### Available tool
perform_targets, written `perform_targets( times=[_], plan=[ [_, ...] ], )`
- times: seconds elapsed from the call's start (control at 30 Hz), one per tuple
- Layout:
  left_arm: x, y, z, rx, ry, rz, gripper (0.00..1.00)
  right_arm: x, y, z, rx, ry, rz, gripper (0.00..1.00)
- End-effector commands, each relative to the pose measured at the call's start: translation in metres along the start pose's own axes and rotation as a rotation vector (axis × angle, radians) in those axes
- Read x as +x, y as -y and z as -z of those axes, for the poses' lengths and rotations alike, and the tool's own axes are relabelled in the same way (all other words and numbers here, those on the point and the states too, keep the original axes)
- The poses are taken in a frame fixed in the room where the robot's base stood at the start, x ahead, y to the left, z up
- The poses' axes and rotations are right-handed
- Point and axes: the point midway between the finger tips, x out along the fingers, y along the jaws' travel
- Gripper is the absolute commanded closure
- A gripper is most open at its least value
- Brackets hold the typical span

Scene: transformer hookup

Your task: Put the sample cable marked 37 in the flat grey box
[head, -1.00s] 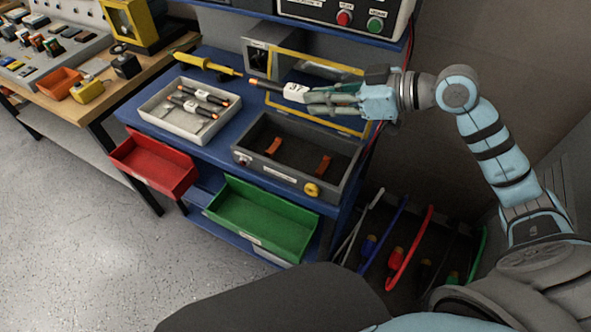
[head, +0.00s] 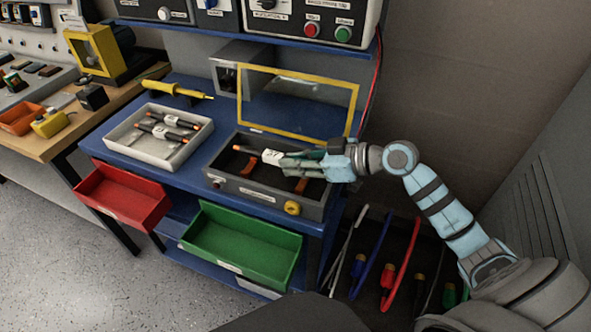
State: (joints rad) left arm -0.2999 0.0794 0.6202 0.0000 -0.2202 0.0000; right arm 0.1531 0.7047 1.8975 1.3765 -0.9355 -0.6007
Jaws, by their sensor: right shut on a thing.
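My right gripper (head: 290,161) is shut on a dark sample cable (head: 258,153) with a white tag and an orange end. It holds the cable over the open dark grey box (head: 232,188), close to its two orange holders. I cannot read the tag's number, nor tell whether the cable touches the holders. A flat light grey box (head: 128,152) stands on the blue bench to the left. Two similar cables with white tags lie in it, an upper one (head: 174,120) and a lower one (head: 158,132). My left gripper is not in view.
A clear lid with a yellow frame (head: 298,130) stands raised behind the dark box. A yellow probe (head: 178,89) lies behind the light box. Open red (head: 122,205) and green (head: 240,245) drawers jut out below. Coloured cables (head: 400,262) hang at lower right.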

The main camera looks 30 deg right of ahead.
Motion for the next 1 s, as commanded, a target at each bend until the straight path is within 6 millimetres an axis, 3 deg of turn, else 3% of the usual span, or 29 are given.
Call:
perform_targets(
  times=[0.1,0.8,0.83,0.93,1.0],
  plan=[
    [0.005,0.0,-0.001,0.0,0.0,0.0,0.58,0.007,0.0,-0.018,0.001,0.0,0.0,1.0],
    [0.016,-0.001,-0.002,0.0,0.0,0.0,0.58,0.012,0.0,-0.029,0.001,0.001,0.001,1.0],
    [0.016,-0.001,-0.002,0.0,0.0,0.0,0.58,0.012,0.0,-0.029,0.001,0.002,0.001,0.8],
    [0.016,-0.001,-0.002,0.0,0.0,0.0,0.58,0.012,0.0,-0.03,0.003,0.004,0.002,0.65],
    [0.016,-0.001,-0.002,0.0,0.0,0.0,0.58,0.012,0.001,-0.03,0.003,0.004,0.002,0.62]
  ],
)
